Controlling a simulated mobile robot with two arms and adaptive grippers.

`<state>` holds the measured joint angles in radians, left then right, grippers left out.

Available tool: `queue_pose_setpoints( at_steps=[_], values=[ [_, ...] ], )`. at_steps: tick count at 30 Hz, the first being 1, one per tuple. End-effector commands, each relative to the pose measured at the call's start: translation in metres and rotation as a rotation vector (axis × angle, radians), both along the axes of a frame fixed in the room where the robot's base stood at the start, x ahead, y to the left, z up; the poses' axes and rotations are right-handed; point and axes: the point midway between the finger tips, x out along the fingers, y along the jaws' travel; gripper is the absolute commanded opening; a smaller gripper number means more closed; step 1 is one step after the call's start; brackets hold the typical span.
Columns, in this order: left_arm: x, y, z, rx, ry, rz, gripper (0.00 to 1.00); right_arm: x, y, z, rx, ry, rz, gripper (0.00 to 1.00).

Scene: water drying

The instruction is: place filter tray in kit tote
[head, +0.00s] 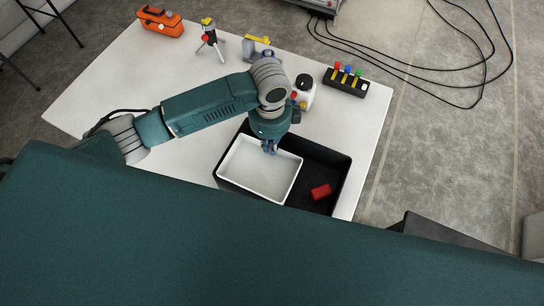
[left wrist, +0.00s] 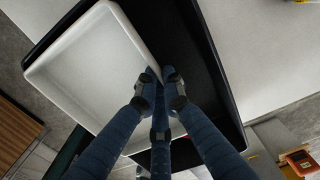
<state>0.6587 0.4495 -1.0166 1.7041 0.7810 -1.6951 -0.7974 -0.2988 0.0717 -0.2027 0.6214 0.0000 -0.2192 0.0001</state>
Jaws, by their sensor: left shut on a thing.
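The filter tray (head: 258,170) is a white shallow rectangular tray, empty inside. It lies within the outline of the left part of the kit tote (head: 327,160), a black open box; I cannot tell whether it touches the tote's floor. My right gripper is out of view.
A red block (head: 321,192) lies in the tote's right part. Behind the tote on the white table (head: 110,85) stand a white container (head: 305,92), a black rack with coloured tops (head: 345,82), an orange case (head: 160,22) and small tools. The table's left side is clear.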

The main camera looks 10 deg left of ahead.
Motion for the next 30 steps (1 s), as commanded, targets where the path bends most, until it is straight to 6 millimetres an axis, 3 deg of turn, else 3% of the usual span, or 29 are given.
queue_pose_setpoints(
  at_steps=[4, 18, 30],
  values=[
    [-0.001, 0.0, -0.028, 0.001, 0.003, 0.001, 0.0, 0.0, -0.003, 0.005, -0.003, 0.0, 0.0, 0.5],
    [0.0, -0.001, -0.081, 0.0, 0.001, 0.001, 0.0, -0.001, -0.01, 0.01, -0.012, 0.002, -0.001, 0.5],
    [0.0, -0.001, -0.087, -0.001, 0.0, 0.0, 0.0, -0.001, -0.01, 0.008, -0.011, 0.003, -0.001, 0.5]
  ],
)
